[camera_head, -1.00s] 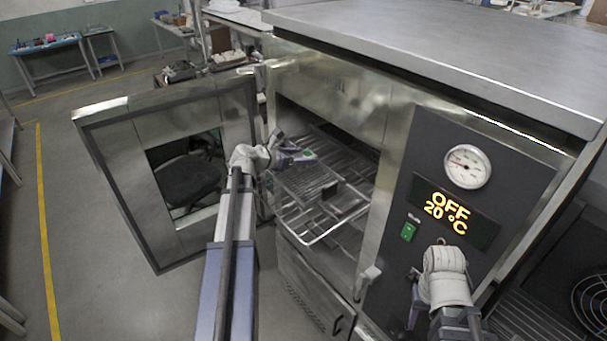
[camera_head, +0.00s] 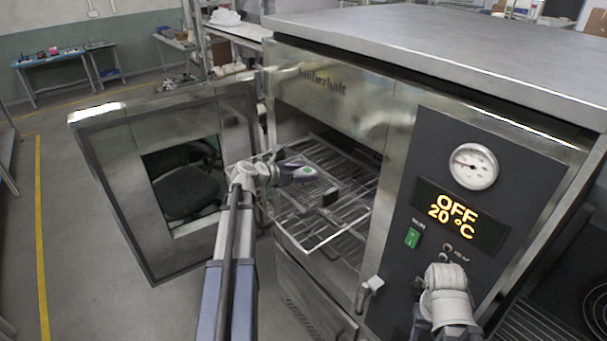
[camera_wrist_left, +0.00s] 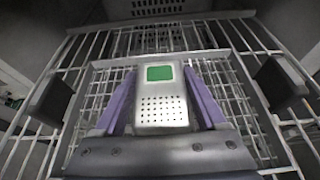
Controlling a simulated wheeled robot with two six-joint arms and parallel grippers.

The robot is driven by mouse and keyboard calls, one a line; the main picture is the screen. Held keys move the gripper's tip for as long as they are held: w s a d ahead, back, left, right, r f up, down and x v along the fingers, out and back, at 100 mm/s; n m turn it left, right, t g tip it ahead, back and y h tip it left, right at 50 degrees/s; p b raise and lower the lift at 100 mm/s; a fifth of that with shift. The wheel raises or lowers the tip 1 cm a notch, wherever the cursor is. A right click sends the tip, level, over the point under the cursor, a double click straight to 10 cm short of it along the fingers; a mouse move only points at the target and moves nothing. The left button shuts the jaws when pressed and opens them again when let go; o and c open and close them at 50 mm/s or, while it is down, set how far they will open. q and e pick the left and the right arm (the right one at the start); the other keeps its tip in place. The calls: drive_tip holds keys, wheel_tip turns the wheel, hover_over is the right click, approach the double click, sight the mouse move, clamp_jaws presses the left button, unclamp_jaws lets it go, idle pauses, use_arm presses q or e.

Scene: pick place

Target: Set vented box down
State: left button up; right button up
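The vented box (camera_wrist_left: 162,110) is a small silver box with a green screen and rows of holes. In the left wrist view it sits between the purple fingers of my left gripper (camera_wrist_left: 161,76), which look closed against its sides. In the head view my left gripper (camera_head: 304,172) is inside the mouth of the open oven, above a wire basket (camera_head: 300,205). The basket also shows under the box in the wrist view (camera_wrist_left: 240,110). I cannot tell whether the box touches the wires. Part of my right arm shows at lower right; its gripper fingers are not visible.
Wire racks (camera_head: 345,225) fill the oven cavity. Black handles (camera_wrist_left: 52,101) stand at the basket's two sides. The oven door (camera_head: 120,170) is swung open at left. The control panel (camera_head: 460,200) reads OFF, 20 °C.

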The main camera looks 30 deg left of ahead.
use_arm(q)
drive_tip(key=o, duration=0.4)
drive_tip(key=shift+c, duration=0.2)
drive_tip(key=shift+s+a+r+p, duration=0.1)
drive_tip(key=shift+s+r+p, duration=0.05)
drive_tip(key=shift+r+p, duration=0.25)
drive_tip(key=p+v, duration=0.4)
drive_tip(key=v, duration=0.6)
drive_tip(key=shift+s+a, duration=0.1)
drive_tip(key=shift+s, duration=0.05)
drive_tip(key=shift+s+a+r, duration=0.2)
drive_tip(key=shift+s+a, duration=0.05)
drive_tip(key=shift+s, duration=0.25)
